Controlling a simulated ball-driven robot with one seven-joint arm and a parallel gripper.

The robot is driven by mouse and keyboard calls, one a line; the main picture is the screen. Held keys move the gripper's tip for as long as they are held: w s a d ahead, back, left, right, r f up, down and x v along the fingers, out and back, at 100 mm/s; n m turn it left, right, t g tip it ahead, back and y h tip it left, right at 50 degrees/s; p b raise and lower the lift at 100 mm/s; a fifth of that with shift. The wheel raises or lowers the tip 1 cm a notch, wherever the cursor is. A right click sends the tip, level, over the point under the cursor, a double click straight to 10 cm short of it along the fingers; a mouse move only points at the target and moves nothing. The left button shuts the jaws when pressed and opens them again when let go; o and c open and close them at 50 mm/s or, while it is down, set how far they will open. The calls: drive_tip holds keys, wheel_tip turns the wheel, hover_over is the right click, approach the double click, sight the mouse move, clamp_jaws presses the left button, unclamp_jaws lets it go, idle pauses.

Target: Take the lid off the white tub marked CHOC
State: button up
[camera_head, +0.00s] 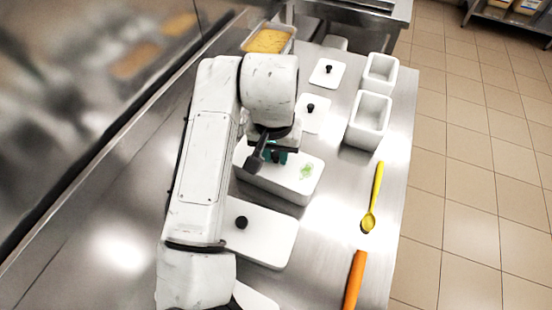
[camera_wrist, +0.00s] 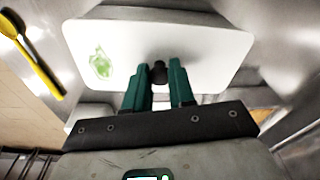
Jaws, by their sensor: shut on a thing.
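My gripper (camera_head: 272,156) has green fingers, shut on the black knob (camera_wrist: 160,73) of a white lid (camera_wrist: 190,42). In the head view this lid (camera_head: 303,184) tops a white rectangular tub (camera_head: 270,188) in the middle of the counter. The lid bears a green leaf-like mark (camera_wrist: 100,62); I cannot read any word on it. I cannot tell whether a gap shows between lid and tub. My arm hides part of the tub's left side. No CHOC marking is readable in either view.
Another white lid with a black knob (camera_head: 241,222) is nearer. Two smaller knobbed lids (camera_head: 328,73) (camera_head: 318,121) are farther back, beside two open white tubs (camera_head: 381,72) (camera_head: 369,120). A yellow spoon (camera_head: 374,195) and orange tool (camera_head: 354,280) lie right. A pan of yellow food (camera_head: 268,41) stands behind.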

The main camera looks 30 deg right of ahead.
clamp_jaws()
drive_tip(key=shift+r, duration=0.15)
